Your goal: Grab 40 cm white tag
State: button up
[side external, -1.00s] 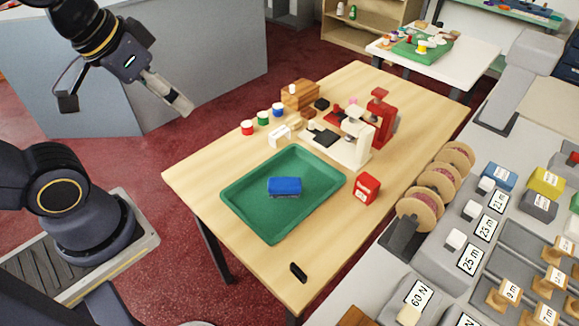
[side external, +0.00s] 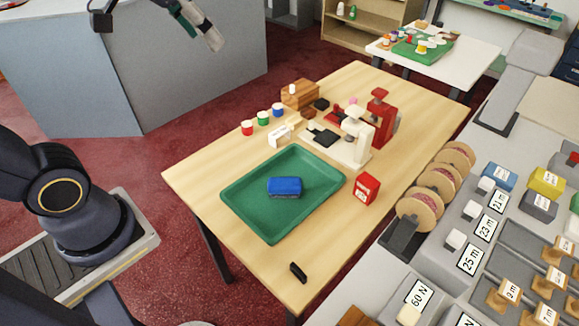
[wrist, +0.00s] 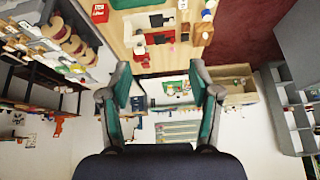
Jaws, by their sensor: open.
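No tag that I can read as 40 cm shows in either view. White labels on the right-hand counter read 21 m (side external: 497,201), 23 m (side external: 487,229), 25 m (side external: 471,258) and 60 N (side external: 420,296); other labels are too small to read. My gripper (side external: 208,36) is high at the top of the side view, above and well away from the wooden table. In the wrist view my gripper (wrist: 160,76) has its two fingers wide apart with nothing between them.
The wooden table (side external: 225,185) holds a green tray (side external: 240,205) with a blue block (side external: 285,186), a red box (side external: 366,188), a black piece (side external: 298,272), small paint cups (side external: 263,118) and white and red machines (side external: 357,140). Spools (side external: 420,208) edge the counter.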

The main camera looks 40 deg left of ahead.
jog(key=w+a+g, duration=0.1)
jog(key=w+a, duration=0.1)
jog(key=w, duration=0.7)
jog(key=g, duration=0.5)
send_over(274, 135)
jog(key=shift+n, duration=0.4)
notch_tip(274, 135, down, 34)
jog(key=shift+a+f, duration=0.1)
jog(key=shift+a, duration=0.05)
jog(key=shift+f, duration=3.2)
jog(key=shift+c, duration=0.2)
jog(key=c, duration=0.9)
jog(key=shift+r, duration=0.15)
